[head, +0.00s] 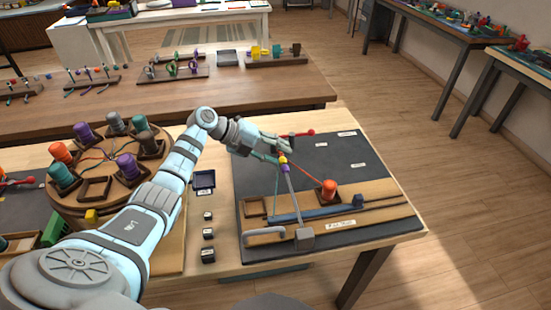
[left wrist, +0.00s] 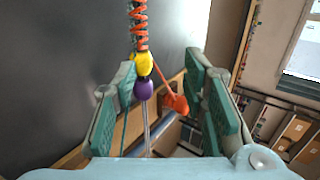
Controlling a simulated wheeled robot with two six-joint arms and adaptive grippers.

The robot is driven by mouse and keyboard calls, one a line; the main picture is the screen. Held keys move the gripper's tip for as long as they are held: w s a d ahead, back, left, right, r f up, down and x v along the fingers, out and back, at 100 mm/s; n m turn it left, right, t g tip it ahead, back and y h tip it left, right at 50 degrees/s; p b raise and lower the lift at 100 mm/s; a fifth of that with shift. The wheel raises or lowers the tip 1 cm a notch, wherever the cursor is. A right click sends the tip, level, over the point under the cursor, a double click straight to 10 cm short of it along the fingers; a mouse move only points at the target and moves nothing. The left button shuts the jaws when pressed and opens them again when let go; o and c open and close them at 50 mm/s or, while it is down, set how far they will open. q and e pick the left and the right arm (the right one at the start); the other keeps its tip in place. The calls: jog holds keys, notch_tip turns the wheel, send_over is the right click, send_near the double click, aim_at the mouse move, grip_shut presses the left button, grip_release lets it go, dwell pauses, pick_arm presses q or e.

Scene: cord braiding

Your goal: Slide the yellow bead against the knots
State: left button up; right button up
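The yellow bead (head: 283,160) is on the cord, also in the left wrist view (left wrist: 143,64). The purple bead (left wrist: 144,88) sits directly against its near side. The orange knots (left wrist: 139,28) spiral along the cord just beyond the yellow bead; I cannot tell whether a small gap remains between them. My left gripper (left wrist: 158,105) is open, with its green-padded fingers on either side of the cord around the beads. Neither finger visibly touches a bead. In the head view the left gripper (head: 277,150) is over the dark mat and partly hides the knots. My right gripper is out of view.
An orange spool (head: 328,187) stands on the braiding board (head: 380,190), its cord running to the work. A grey block (head: 304,238) is at the board's front. A round spool stand (head: 85,195) is left. Small dark blocks (head: 208,233) stand between them.

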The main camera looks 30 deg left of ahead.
pick_arm(q)
notch_tip(320, 180, up, 8)
jog(key=shift+f, duration=0.2)
jog(key=shift+s+a, duration=0.1)
